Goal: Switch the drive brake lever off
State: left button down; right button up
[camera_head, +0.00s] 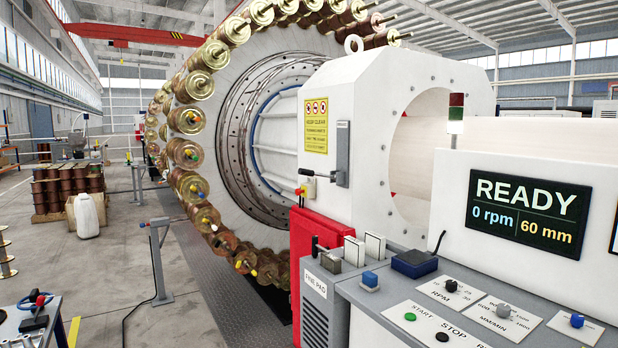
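Neither of my grippers is in view.
The console (390,290) with knobs and buttons fills the lower right. Its screen (527,210) reads READY, 0 rpm, 60 mm. A large spool carousel (230,120) stands behind. A grey post (158,260), a white jug (87,215) and a tool table (35,325) are left.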

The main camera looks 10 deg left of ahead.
aim_at(310, 173)
jog(key=i+j, duration=0.3)
jog(key=i, duration=0.3)
jog(key=i+j+z, duration=0.1)
jog(key=i+j, duration=0.15)
jog(key=i, duration=0.35)
jog(key=i+j, duration=0.35)
jog(key=i, duration=0.25)
jog(key=i+j+z, duration=0.1)
jog(key=i+j, duration=0.2)
jog(key=i, duration=0.3)
jog(key=i+j+z, duration=0.1)
jog(key=i+j, duration=0.25)
jog(key=i, duration=0.2)
